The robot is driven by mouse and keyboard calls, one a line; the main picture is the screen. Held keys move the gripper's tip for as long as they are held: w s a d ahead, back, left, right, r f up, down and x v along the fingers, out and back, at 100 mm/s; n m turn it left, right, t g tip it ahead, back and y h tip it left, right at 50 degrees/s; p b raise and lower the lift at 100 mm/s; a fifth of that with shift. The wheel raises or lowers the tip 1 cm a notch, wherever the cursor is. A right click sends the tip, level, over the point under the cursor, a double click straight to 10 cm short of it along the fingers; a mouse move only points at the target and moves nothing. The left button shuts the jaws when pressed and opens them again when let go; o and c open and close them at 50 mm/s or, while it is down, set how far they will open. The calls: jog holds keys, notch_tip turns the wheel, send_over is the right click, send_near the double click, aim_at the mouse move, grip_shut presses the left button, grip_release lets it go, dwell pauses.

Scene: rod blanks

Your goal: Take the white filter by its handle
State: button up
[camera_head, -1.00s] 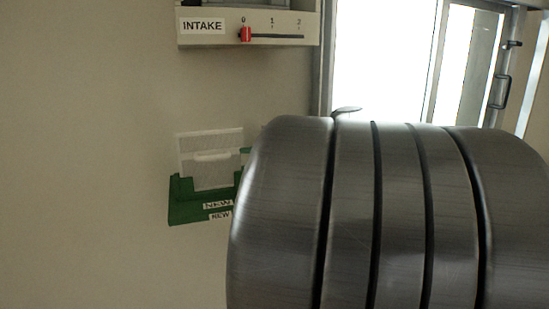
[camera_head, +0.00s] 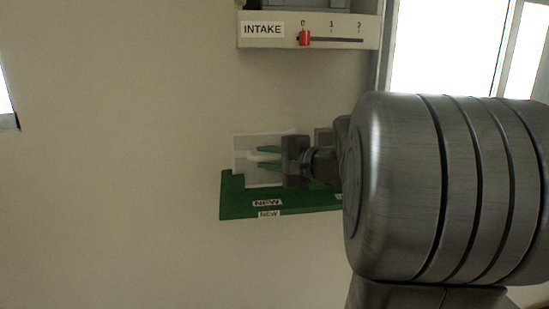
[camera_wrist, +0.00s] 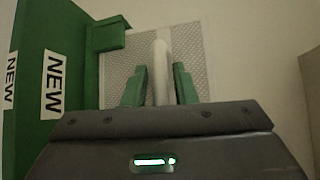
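The white filter (camera_head: 243,143) stands in a green holder (camera_head: 236,205) labelled NEW on the wall. In the wrist view the filter (camera_wrist: 200,55) shows as a fine mesh panel with a white bar handle (camera_wrist: 160,65). My gripper (camera_head: 268,158) is in front of the filter. Its green fingers are open, one on each side of the handle, and it also shows in the wrist view (camera_wrist: 159,85). A narrow gap shows between the handle and each finger. The lower part of the handle is hidden behind the gripper body.
A grey panel (camera_head: 323,138), partly hidden by my arm, is at the right part of the holder. Above is an INTAKE panel (camera_head: 345,28) with a red slider (camera_head: 304,38) at 0. A bright window (camera_head: 440,50) is at upper right.

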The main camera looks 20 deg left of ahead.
grip_shut()
jog(key=shift+r, duration=0.6)
notch_tip(320, 180, up, 6)
jog(key=shift+f, duration=0.1)
jog(key=f+b+v, duration=0.2)
jog(key=b+v, duration=0.1)
jog(key=v, duration=1.5)
jog(key=shift+f, duration=0.2)
